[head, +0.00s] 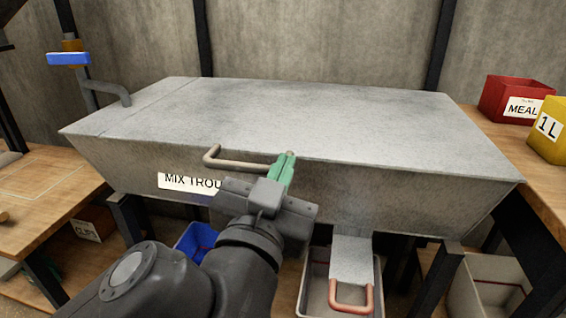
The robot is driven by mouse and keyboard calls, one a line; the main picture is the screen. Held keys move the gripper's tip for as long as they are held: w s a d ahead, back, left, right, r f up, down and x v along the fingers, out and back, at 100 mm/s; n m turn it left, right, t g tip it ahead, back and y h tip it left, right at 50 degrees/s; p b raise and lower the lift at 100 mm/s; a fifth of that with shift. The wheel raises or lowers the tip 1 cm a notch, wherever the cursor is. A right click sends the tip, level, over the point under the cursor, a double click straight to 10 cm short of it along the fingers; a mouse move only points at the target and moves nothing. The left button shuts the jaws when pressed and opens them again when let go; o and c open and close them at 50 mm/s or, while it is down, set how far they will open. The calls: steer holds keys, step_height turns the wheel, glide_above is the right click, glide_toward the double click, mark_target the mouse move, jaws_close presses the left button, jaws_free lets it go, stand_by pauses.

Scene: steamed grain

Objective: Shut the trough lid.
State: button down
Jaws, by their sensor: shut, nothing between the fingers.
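The trough (400,190) is a grey metal box labelled "MIX TROU", the rest of its label hidden by my arm. Its lid (290,115) is a flat grey sheet that lies level over the top, with no gap visible along the front edge. A tan bar handle (235,164) sticks out at the lid's front edge. My gripper (285,165), with green fingers, is shut and empty at the right end of the handle, close to the lid's front edge. I cannot tell whether the fingers touch the handle or lid.
A tap with a blue handle (68,58) stands at the back left. A red MEAL bin (505,95) and a yellow 1L box (550,132) sit on the right bench. Below the trough are a chute with an orange handle (350,298) and a blue bin (194,240).

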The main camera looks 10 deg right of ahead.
steer(key=shift+f+b, duration=0.45)
steer(key=shift+f, duration=0.8)
step_height(320, 180, up, 5)
steer(key=s+p, duration=0.1)
steer(key=s, duration=0.1)
steer(key=s+a+f+p, duration=0.1)
steer(key=s+a+f, duration=0.3)
steer(key=s, duration=0.2)
steer(key=shift+s+p, duration=0.35)
steer(key=shift+s, duration=0.05)
